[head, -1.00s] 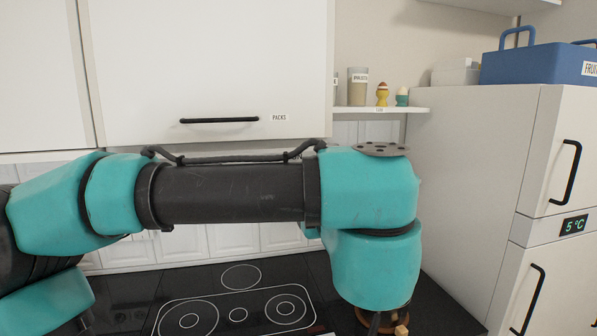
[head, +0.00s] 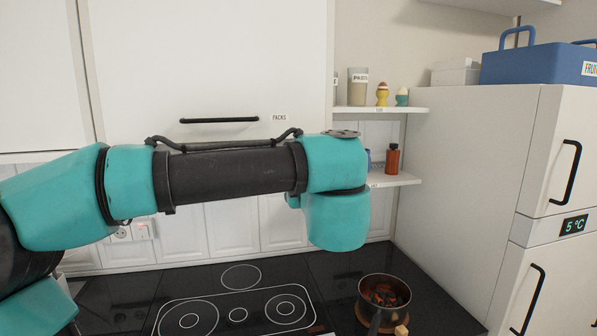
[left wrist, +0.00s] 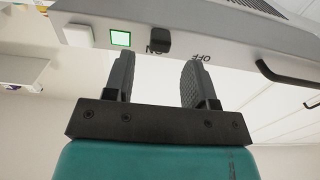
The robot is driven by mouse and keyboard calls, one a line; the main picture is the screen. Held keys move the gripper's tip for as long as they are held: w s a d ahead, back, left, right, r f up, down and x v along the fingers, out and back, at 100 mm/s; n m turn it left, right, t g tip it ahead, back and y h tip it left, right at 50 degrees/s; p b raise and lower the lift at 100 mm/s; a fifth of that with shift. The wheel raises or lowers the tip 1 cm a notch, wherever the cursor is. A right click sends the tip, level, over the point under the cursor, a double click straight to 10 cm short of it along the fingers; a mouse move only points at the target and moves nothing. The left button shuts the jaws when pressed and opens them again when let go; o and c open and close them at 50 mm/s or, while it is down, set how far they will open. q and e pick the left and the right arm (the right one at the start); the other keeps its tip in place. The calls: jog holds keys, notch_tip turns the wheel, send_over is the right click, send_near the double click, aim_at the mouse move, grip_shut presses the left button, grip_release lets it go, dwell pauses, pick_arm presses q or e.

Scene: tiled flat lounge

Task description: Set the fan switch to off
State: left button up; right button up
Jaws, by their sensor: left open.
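In the left wrist view, a black switch knob (left wrist: 159,41) sits on the edge of a pale hood panel (left wrist: 230,38), right by the "ON" marking. The "OFF" marking is to its right; the lettering appears upside down. A lit green square (left wrist: 120,38) is left of the knob. My left gripper (left wrist: 158,62) is open, its two dark fingers pointing toward the panel. The knob shows in the gap between the fingertips, apart from them as far as I can see. In the head view my left arm shows but its gripper is hidden. My right gripper is not in view.
The head view shows a black cooktop (head: 235,300), a pan with food (head: 384,292) at its right, a white cupboard labelled "PACKS" (head: 210,60), shelves with jars and egg cups, and a fridge (head: 460,180). A dark bar handle (left wrist: 290,75) is right in the wrist view.

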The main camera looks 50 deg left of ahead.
pick_arm(q)
jog(key=shift+x, duration=2.3)
grip_shut()
